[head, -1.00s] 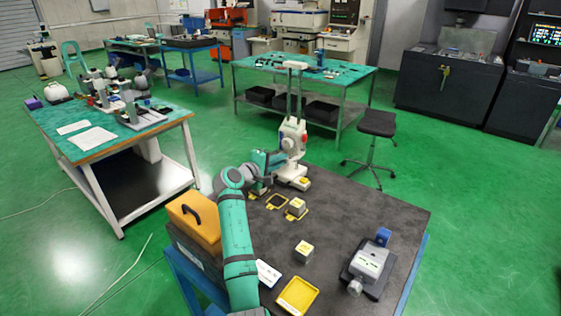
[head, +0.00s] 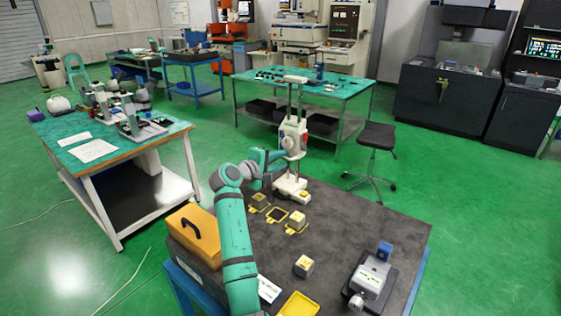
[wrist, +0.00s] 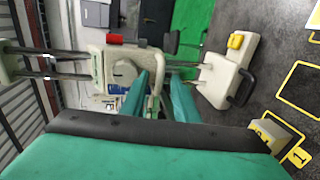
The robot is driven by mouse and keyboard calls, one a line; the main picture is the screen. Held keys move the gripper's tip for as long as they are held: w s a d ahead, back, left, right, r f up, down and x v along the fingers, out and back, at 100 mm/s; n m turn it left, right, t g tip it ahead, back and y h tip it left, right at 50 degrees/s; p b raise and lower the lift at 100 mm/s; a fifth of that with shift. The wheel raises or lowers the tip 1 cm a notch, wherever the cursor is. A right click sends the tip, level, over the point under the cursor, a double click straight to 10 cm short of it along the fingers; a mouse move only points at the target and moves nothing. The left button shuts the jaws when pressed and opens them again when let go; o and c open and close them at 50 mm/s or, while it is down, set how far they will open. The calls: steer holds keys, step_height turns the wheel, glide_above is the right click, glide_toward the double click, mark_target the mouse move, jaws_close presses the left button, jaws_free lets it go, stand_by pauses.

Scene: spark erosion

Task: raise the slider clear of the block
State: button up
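The slider (head: 292,137) is a cream housing with a red knob, on the twin rods of a tall cream stand. It also shows in the wrist view (wrist: 122,70). My gripper (head: 280,154) is at its left side. In the wrist view the teal fingers (wrist: 159,84) stand a small gap apart with a pale part of the slider between them; the contact is partly hidden. A small block with a yellow top (wrist: 236,42) sits on the stand's base (wrist: 218,80). In the head view a clear gap shows between the slider and the base (head: 289,188).
On the dark table (head: 350,225) are a yellow-topped cube (head: 304,266), more cubes by yellow-outlined squares, a yellow tray (head: 298,305) and a grey vise-like device (head: 370,277). An orange case (head: 194,235) stands at the left edge. The table's middle right is clear.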

steer(key=v, duration=1)
steer(key=shift+s+a, duration=0.2)
steer(key=shift+s, duration=0.15)
steer(key=shift+a, duration=0.1)
